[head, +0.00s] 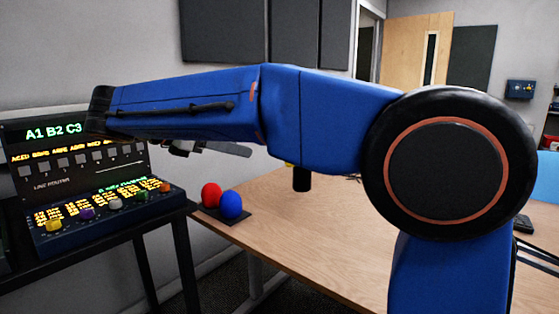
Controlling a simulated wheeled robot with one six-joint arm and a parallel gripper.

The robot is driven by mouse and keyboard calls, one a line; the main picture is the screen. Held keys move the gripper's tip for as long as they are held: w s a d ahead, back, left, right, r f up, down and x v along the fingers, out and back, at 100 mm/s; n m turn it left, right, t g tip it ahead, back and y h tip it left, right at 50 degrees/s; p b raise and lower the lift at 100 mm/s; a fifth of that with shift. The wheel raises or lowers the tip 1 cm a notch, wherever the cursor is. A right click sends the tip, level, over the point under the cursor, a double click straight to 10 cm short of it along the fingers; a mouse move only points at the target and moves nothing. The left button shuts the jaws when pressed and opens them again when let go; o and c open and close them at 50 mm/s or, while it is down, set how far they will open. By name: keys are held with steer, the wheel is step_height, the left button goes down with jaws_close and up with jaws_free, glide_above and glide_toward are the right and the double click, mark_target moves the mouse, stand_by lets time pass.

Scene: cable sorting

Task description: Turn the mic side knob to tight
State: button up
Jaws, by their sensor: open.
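My gripper (210,148) shows only in part below my blue forearm, with grey finger parts pointing right. It is open, with nothing seen in it. It is above and behind the right side of a console in the picture, near its upright panel. The console (95,212) has a sloped face with a row of coloured knobs: a yellow knob (54,225), a purple knob (87,214), a white knob (115,205), and others to the right. I cannot tell which is the mic side knob, or whether any knob here is it. My arm hides part of the scene.
An upright panel (70,160) reads "A1 B2 C3". A red ball (210,195) and a blue ball (231,205) stand on a dark pad on the wooden table (300,235). A black cylinder (301,180) shows under my arm. The front tabletop is clear.

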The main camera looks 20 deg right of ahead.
mark_target(288, 162)
steer(key=x, duration=1.7)
steer(key=shift+w, duration=0.1)
steer(key=c, duration=1)
